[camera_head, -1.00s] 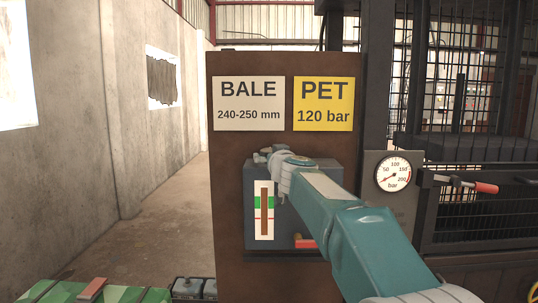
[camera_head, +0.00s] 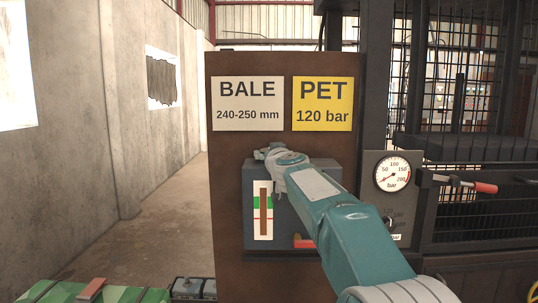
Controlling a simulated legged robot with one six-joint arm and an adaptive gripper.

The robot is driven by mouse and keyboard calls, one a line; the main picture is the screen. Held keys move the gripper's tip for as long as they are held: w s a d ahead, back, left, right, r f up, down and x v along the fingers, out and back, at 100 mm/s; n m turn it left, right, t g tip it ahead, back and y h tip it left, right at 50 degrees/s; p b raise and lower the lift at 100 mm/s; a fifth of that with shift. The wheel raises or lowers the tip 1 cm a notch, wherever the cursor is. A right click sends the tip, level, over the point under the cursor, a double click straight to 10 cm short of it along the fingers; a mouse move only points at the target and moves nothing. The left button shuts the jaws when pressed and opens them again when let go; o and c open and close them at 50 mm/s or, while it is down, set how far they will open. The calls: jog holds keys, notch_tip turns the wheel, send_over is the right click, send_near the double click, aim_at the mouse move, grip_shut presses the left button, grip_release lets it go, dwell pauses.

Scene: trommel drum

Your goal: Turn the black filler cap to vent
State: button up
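A dark grey tank (camera_head: 250,200) stands against the brown panel, with a sight gauge (camera_head: 263,212) on its front face. The gauge is white with a brown column, a green band and red lines. My gripper (camera_head: 264,153) is over the top left of the tank, at the end of my teal arm. Its fingers are small and partly hidden by my wrist, so I cannot tell whether they are open or shut. The black filler cap is not visible; my gripper and wrist cover part of the tank top.
A red handle (camera_head: 303,242) sits low on the tank's front. A pressure gauge (camera_head: 393,173) marked bar is at the right, its needle low. A red-gripped lever (camera_head: 485,187) sticks out further right. Signs for BALE (camera_head: 248,103) and PET (camera_head: 322,103) hang above. The floor at left is open.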

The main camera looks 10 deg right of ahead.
jog(key=shift+d+f+y, duration=0.1)
jog(key=shift+y, duration=0.2)
jog(key=shift+n+y, duration=0.5)
jog(key=shift+n+g+y, duration=0.5)
jog(key=shift+n+y, duration=0.5)
jog(key=shift+y, duration=0.5)
jog(key=o, duration=1)
jog(key=shift+r, duration=0.2)
jog(key=shift+w+r, duration=0.1)
jog(key=shift+r, duration=4.7)
